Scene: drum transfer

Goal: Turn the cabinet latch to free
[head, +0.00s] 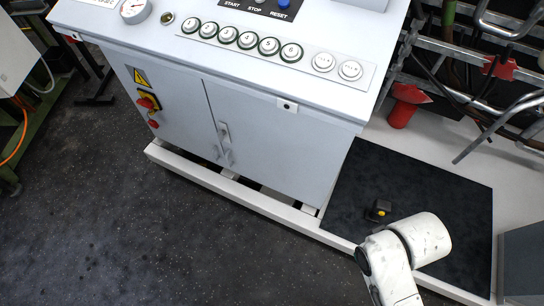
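The grey cabinet (275,140) stands upright below a sloped control panel, with two doors on its front. A small pale latch handle (223,131) sits near the seam between the doors. A second small grey fitting (229,157) shows just below it; its exact shape is too small to tell. Which way the latch is turned cannot be made out. My white arm shows at the lower right, apart from the cabinet front. My gripper is not in view.
Yellow-backed red switches (148,102) are on the left door. A white base rail (240,194) runs along the cabinet's foot. A small black and yellow object (379,210) lies on the dark mat (440,190). The dark floor (120,230) in front is clear.

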